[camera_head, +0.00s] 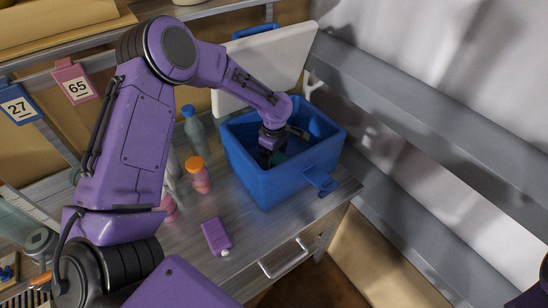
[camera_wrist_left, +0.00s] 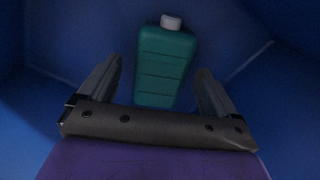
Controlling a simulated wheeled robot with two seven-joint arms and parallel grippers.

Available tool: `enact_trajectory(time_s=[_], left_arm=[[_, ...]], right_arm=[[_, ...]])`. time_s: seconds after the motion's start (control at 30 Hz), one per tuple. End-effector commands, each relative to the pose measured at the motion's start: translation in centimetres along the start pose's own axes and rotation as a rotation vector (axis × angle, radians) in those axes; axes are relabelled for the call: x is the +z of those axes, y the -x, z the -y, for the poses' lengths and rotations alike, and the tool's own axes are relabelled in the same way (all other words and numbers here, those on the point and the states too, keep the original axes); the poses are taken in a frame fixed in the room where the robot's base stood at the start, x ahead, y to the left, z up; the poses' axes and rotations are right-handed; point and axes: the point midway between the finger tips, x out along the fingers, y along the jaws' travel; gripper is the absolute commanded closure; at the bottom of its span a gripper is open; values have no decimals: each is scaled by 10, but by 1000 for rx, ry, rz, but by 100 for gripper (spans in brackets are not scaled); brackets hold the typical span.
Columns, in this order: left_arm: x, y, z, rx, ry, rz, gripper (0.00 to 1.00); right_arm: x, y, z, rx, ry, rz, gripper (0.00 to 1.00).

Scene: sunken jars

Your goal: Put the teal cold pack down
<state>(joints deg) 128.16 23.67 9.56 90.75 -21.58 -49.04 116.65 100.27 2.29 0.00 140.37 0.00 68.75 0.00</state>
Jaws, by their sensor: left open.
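The teal cold pack (camera_wrist_left: 165,75) has a white cap and lies inside the blue cooler box (camera_head: 262,187), against its floor as far as the left wrist view shows. My left gripper (camera_head: 270,157) reaches down into the box. In the left wrist view my left gripper (camera_wrist_left: 159,68) is open, with a finger on either side of the pack's lower part and visible gaps between. In the head view the box wall and my gripper hide most of the pack. My right gripper is out of view.
The box's white lid (camera_head: 265,68) stands open behind it. A purple pack (camera_head: 216,236) lies on the metal table (camera_head: 262,228). An orange-capped bottle (camera_head: 199,178) and a blue-capped bottle (camera_head: 194,132) stand left of the box. A grey rail (camera_head: 430,120) runs along the right.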

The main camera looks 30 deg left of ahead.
Motion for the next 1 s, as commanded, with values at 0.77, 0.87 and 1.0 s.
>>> enact_trajectory(time_s=[0.77,0.87,1.0], left_arm=[[0,110,0,0,1,1,8],[3,112,-1,5,1,5,8],[43,134,-11,58,7,63,8]], right_arm=[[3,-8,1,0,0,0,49],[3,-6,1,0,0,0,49],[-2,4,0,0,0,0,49]])
